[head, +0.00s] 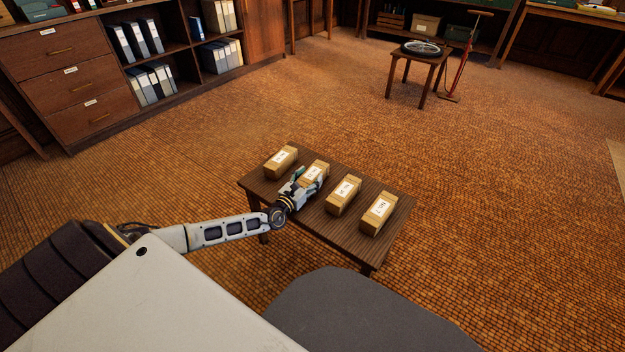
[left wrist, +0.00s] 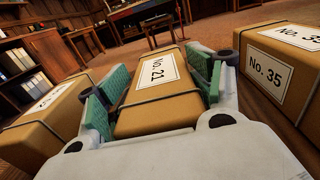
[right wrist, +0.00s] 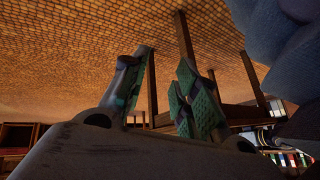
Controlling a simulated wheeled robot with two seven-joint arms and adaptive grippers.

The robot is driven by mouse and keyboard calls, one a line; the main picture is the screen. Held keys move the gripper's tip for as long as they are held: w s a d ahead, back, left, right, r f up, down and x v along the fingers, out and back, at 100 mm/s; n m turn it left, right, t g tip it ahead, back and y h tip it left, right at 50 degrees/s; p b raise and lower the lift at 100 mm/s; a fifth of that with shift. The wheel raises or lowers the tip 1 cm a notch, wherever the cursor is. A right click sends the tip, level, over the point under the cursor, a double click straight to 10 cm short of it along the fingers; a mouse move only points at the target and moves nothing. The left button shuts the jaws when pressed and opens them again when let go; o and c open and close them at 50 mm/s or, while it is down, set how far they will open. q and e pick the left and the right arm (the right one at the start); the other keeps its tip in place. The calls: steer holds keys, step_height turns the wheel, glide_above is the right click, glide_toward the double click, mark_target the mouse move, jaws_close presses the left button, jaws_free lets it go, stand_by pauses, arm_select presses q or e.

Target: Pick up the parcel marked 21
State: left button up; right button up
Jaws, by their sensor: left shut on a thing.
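The parcel marked No. 21 (left wrist: 158,108) is a brown box with a white label and a dark cord around it. In the head view this parcel (head: 317,168) is second from the left on a low dark wooden table (head: 318,224). My left gripper (head: 309,181) is shut on it, with green finger pads on both sides in the left wrist view. Whether the parcel touches the tabletop is hard to tell. My right gripper (right wrist: 163,95) shows only in the right wrist view, open and with nothing between its fingers.
The parcel marked No. 35 (left wrist: 285,65) stands close on the right; it also shows in the head view (head: 343,196). Another parcel (head: 281,161) is on the left, and one (head: 379,213) at the right end. A stool (head: 417,62) stands far back; open floor surrounds the table.

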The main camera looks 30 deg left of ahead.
mark_target(309, 176)
arm_select(q)
steer(key=shift+c, duration=1.1)
steer(key=shift+r, duration=0.1)
steer(key=shift+r, duration=0.15)
arm_select(e)
steer(key=shift+r, duration=0.15)
